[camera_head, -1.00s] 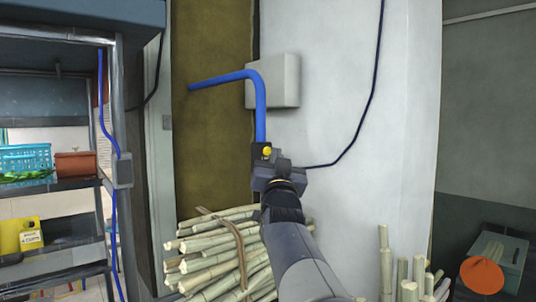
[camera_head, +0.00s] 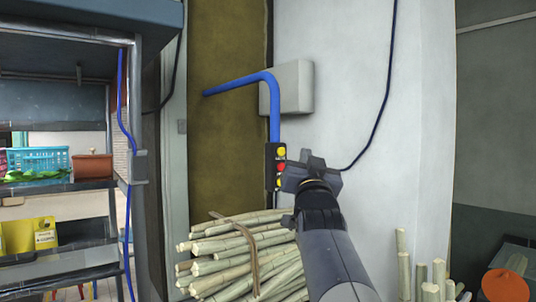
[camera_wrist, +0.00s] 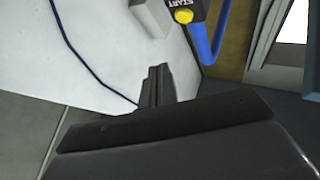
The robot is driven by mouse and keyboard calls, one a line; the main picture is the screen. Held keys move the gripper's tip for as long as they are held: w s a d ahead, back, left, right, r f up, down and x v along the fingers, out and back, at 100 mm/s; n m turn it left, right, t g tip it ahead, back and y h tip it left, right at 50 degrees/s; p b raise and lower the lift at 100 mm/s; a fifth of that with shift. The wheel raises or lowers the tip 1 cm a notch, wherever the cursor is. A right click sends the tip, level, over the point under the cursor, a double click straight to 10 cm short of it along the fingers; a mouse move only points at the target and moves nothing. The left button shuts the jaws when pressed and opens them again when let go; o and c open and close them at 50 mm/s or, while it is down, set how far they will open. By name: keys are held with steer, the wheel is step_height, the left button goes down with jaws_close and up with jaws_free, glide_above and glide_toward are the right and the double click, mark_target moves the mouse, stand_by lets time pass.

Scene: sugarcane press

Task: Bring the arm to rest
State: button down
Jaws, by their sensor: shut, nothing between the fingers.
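My gripper (camera_head: 308,174) is in the head view, at the end of my arm, just right of a small dark control box. It is shut and empty, and its fingers also show in the wrist view (camera_wrist: 157,82). The control box (camera_head: 275,167) hangs from a blue pipe (camera_head: 274,110) and carries a yellow button, a red button and another yellow button. In the wrist view the control box (camera_wrist: 188,8) shows its yellow button and the word START at the top edge, apart from the fingers.
Loose cane stalks (camera_head: 428,275) stand at the lower right. A grey wall box (camera_head: 292,87) and a dark cable (camera_head: 386,90) are on the white wall. A shelf (camera_head: 60,192) with baskets is at the left.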

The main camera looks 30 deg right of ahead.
stand_by(0.3)
steer(key=w+p, duration=0.1)
steer(key=p, duration=0.4)
steer(key=shift+r, duration=0.3)
steer(key=shift+s+d+f+b, duration=0.15)
steer(key=shift+s+b, duration=0.4)
steer(key=shift+s, duration=0.65)
steer(key=shift+s+d+f+b, duration=0.15)
steer(key=shift+s+b, duration=0.35)
steer(key=shift+s, duration=0.7)
